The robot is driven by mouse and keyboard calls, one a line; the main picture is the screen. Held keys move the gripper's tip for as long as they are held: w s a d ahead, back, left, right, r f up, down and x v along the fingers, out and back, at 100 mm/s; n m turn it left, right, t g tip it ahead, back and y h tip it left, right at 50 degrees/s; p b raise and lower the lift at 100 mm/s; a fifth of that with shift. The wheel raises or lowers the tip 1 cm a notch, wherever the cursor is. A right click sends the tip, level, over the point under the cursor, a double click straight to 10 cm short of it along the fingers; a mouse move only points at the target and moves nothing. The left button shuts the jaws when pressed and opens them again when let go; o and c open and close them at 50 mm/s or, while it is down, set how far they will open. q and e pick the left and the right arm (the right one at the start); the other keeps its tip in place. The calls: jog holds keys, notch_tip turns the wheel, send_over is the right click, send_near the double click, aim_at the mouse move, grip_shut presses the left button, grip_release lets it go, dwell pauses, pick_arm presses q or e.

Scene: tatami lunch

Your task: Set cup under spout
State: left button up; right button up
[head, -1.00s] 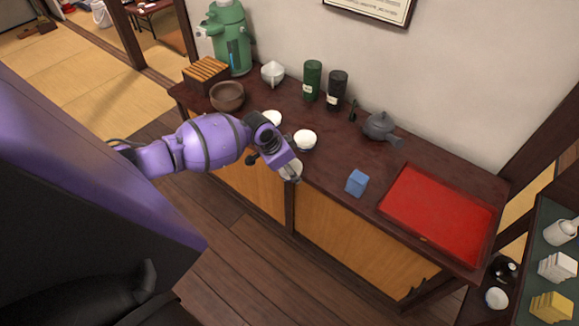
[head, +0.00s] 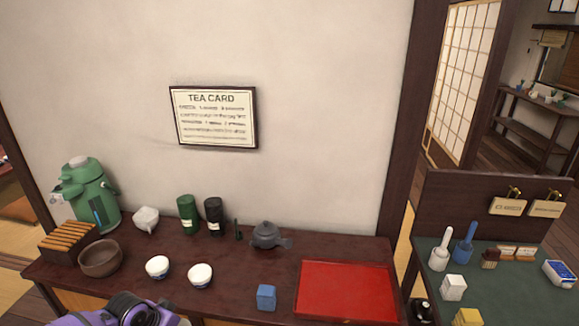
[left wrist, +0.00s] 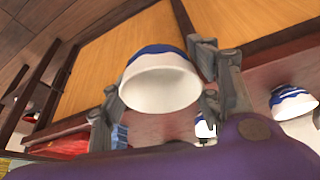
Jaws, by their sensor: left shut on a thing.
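My left gripper (left wrist: 158,84) is shut on a white cup (left wrist: 160,95) with a blue band. The left wrist view shows the cup between the fingers, its open mouth toward the camera. In the head view only part of my purple left arm shows at the bottom edge; the gripper and held cup are out of that frame. The green dispenser (head: 91,198) with its spout (head: 62,190) stands at the counter's back left. Two other white cups (head: 157,267) (head: 200,275) stand on the counter. My right gripper is not in view.
A brown bowl (head: 100,258) and slatted wooden box (head: 68,242) stand close in front of the dispenser. A white pot (head: 146,220), two canisters (head: 188,214) (head: 214,215) and a grey teapot (head: 266,235) line the back. A blue block (head: 266,298) and red tray (head: 347,290) are right.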

pick_arm(q)
jog(key=d+r+n, duration=0.1)
jog(key=d+r, duration=0.4)
jog(key=r, duration=0.5)
jog(key=d+r+n+y, duration=0.1)
jog(key=d+r, duration=0.4)
jog(key=r, duration=0.6)
jog(key=s+d+r+n, duration=0.1)
jog(key=d+r, duration=0.4)
jog(key=r, duration=0.6)
jog(key=shift+d+n+y, duration=0.3)
jog(key=shift+n, duration=0.2)
